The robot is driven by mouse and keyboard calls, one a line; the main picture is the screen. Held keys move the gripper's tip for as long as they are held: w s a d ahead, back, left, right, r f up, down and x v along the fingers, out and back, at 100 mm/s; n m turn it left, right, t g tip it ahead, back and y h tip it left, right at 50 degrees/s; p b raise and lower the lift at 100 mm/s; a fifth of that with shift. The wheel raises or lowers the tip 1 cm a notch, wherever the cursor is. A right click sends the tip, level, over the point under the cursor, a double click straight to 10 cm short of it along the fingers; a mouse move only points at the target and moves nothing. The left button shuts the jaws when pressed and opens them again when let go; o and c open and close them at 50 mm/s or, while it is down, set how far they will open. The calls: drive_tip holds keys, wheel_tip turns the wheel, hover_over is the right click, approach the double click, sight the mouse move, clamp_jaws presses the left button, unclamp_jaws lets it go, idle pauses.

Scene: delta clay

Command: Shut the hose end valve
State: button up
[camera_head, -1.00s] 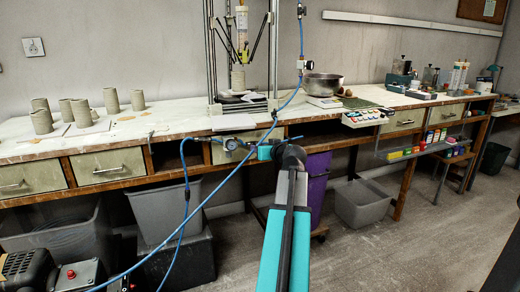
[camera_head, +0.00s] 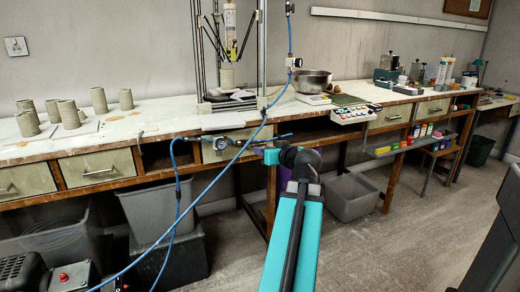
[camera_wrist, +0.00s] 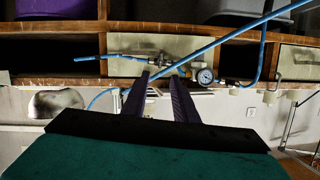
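A round pressure gauge with metal fittings (camera_head: 221,144) hangs at the front edge of the bench, on a thin blue hose; the gauge also shows in the wrist view (camera_wrist: 205,76). A blue tube runs from it along the bench front. Another small fitting (camera_head: 293,62) sits on the hanging hose above the bench. I cannot tell a valve handle or its position. My gripper (camera_wrist: 160,78) is open in the wrist view, its two dark fingers apart, with tips near the tube and fittings left of the gauge. Contact is unclear. In the head view my gripper's tip is by the bench front, largely hidden by my arm.
The long workbench (camera_head: 150,128) holds clay cylinders (camera_head: 67,114), a metal bowl (camera_head: 312,81) and a scale. Grey bins (camera_head: 350,197) stand underneath. A long blue hose (camera_head: 205,205) crosses in front of the bench on the left. The floor at right is fairly clear.

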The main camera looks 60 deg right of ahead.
drive_tip(key=shift+s+a+r, duration=0.15)
drive_tip(key=shift+s+a, duration=0.15)
drive_tip(key=shift+s, duration=0.2)
drive_tip(key=w+a+f+n+g+y+p, duration=0.15)
drive_tip(key=w+a+f+y+p, duration=0.25)
drive_tip(key=w+a+f, duration=0.75)
drive_tip(key=w+a+f+n+g+y+p, duration=0.1)
drive_tip(key=w+a+f+g+y+p, duration=0.3)
drive_tip(key=w+a+f, duration=0.65)
drive_tip(key=s+a+f+n+g+y+p, duration=0.1)
drive_tip(key=s+a+f+g+p, duration=0.15)
drive_tip(key=a+f, duration=0.6)
drive_tip(key=s+a+f+n+g+y+p, duration=0.1)
drive_tip(key=s+a+f+g+p, duration=0.25)
drive_tip(key=a, duration=0.85)
drive_tip(key=s+a+f+n+g+y+p, duration=0.1)
drive_tip(key=s+a+f+p, duration=0.25)
drive_tip(key=a+f, duration=0.6)
drive_tip(key=s+a+f+n+g+h+p, duration=0.1)
drive_tip(key=s+a+f+g+p, duration=0.1)
drive_tip(key=s+a, duration=0.3)
drive_tip(key=s+a+f+n+g+h+p, duration=0.1)
drive_tip(key=s+a, duration=0.4)
drive_tip(key=s, duration=0.9)
drive_tip(key=shift+f+g+h+p, duration=0.4)
drive_tip(key=shift+f+g+p, duration=0.15)
drive_tip(key=shift+g+p, duration=0.55)
